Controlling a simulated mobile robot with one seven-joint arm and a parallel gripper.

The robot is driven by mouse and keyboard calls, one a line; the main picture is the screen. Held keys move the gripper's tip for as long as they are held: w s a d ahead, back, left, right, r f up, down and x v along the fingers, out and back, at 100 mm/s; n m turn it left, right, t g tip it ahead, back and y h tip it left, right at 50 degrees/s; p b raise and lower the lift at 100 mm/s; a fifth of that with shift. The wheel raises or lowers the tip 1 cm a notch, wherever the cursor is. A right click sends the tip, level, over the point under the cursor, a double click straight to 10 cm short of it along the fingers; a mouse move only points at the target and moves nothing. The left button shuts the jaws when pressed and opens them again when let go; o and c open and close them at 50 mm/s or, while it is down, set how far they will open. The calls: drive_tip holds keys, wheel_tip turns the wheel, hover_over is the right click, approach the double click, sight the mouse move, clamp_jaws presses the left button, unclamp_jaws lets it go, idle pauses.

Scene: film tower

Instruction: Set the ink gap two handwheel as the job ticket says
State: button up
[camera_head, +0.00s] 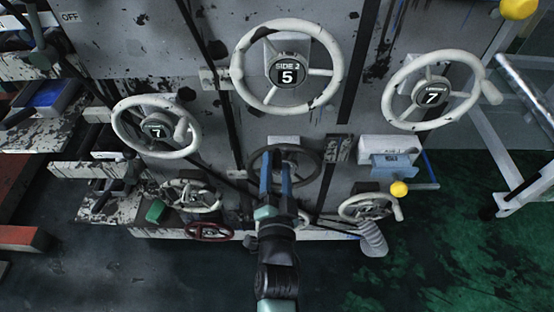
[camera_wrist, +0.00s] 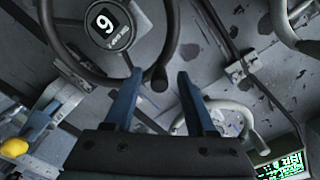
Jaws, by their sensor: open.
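My gripper (camera_head: 276,164) is open, its two blue fingers in front of a dark handwheel (camera_head: 314,166), which they partly hide. In the wrist view, my gripper (camera_wrist: 156,80) has its fingertips on either side of the dark wheel's (camera_wrist: 172,30) knob (camera_wrist: 157,78); contact cannot be told. That wheel's round dial (camera_wrist: 108,27) looks like a 9, but its small label sits below the digit, so the dial appears upside down and may be a 6. I cannot read the label, so I cannot tell whether this is ink gap two. No readable job ticket shows.
White handwheels surround it: top centre reading 5 (camera_head: 287,107), right reading 7 (camera_head: 391,110), and left (camera_head: 188,153). Smaller wheels (camera_head: 366,196) sit low. A lit green-lettered panel (camera_wrist: 282,163) is unreadable.

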drive_tip(key=shift+w, duration=1)
clamp_jaws()
idle(0.8)
